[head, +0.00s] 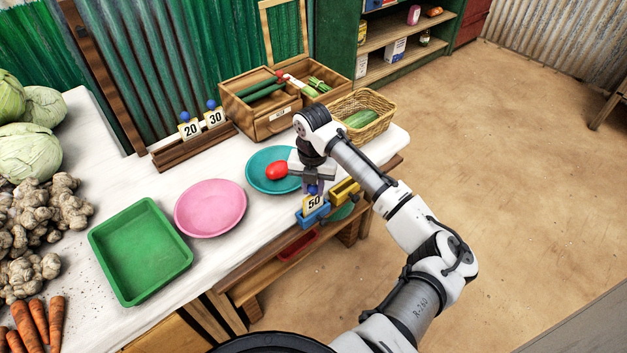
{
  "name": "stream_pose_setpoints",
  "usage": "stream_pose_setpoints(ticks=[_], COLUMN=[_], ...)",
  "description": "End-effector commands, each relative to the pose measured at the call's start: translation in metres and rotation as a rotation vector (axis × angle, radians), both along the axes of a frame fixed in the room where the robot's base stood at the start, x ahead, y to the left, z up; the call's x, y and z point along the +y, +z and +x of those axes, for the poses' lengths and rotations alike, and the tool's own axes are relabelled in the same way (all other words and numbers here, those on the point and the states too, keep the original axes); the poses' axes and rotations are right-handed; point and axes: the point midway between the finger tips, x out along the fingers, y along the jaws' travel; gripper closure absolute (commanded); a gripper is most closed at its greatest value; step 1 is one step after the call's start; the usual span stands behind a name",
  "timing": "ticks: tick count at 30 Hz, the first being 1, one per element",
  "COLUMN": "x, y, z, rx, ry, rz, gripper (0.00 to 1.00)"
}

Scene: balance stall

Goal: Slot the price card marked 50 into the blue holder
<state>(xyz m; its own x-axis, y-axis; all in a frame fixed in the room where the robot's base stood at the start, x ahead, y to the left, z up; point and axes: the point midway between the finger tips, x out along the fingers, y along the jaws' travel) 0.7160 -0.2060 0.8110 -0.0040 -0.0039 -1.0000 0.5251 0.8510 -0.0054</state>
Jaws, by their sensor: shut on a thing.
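The price card marked 50 (314,203) is upright, with yellow corners and a blue knob at its top. My gripper (314,187) points down and is shut on the card at its knob. The blue holder (316,219) is at the front edge of the white table, directly below the card. The card's lower edge meets the holder in the picture; I cannot tell whether it is seated in the slot or just above it. My fingers partly hide the knob.
A yellow holder (346,190) stands right beside the blue one. A teal plate (258,179) with a red tomato (277,171) is close on the left. Cards 20 (190,130) and 30 (215,118) stand in a wooden rack (180,154). A pink plate (210,208) lies further left.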

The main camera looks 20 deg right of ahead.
Motion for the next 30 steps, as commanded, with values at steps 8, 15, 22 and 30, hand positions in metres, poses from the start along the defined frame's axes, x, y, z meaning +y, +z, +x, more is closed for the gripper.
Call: stream_pose_setpoints(ticks=[8,15,22,30], x=[-0.0001,-0.0001,0.0001,0.0001], y=[-0.0007,-0.0004,-0.0003,-0.0004], z=[0.0001,0.0001,0.0001,0.0001], rx=[-0.001,-0.001,-0.001,-0.001], ry=[0.000,0.000,0.000,0.000], rz=[-0.001,0.000,0.000,0.000], gripper=[1.00,0.63,0.51,0.25])
